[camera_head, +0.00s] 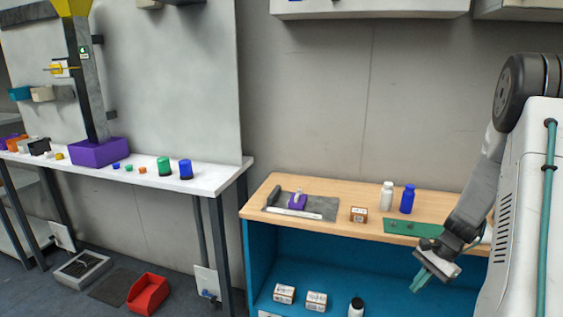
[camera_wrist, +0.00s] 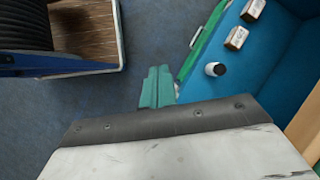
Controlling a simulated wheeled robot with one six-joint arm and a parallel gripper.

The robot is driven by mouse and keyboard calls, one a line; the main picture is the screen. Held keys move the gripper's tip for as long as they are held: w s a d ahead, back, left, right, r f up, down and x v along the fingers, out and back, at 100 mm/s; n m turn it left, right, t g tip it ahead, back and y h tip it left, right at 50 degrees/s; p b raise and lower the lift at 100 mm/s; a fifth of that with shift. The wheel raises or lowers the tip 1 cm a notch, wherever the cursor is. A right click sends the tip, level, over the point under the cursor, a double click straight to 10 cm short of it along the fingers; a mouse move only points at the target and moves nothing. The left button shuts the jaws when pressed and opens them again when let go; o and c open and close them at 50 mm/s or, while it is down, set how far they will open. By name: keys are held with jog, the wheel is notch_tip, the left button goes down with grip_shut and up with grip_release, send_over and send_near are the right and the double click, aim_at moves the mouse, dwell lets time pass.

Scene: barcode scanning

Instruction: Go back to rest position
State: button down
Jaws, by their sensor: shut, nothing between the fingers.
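My gripper (camera_head: 421,280) has green fingers and hangs off my arm at the right of the head view, in front of the wooden workbench (camera_head: 350,215) and below its top. In the wrist view the green fingers (camera_wrist: 157,88) lie together, over the dark floor. They are shut and hold nothing. A purple and white device (camera_head: 297,201), perhaps the scanner, lies on a grey mat there.
A green mat (camera_head: 413,228), a white bottle (camera_head: 387,196) and a blue bottle (camera_head: 407,199) are on the bench. Labelled boxes (camera_head: 316,301) stand on the blue shelf below. A white table (camera_head: 205,182) is at the left, with a red bin (camera_head: 148,294) on the floor.

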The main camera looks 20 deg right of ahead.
jog(key=s+a+r+n+h, duration=0.2)
jog(key=s+a+r+n, duration=0.3)
jog(key=a+r, duration=0.4)
jog(key=s+a+r+n+h, duration=0.1)
jog(key=s+a+r+n, duration=0.5)
jog(key=a+r, duration=0.3)
jog(key=s+a+r+n+t+h, duration=0.1)
jog(key=s+a+r+n+h, duration=0.1)
jog(key=s+a+r+n, duration=0.3)
jog(key=s+a+r, duration=0.1)
jog(key=a+r, duration=0.3)
jog(key=shift+s+a+h, duration=0.3)
jog(key=shift+a, duration=0.1)
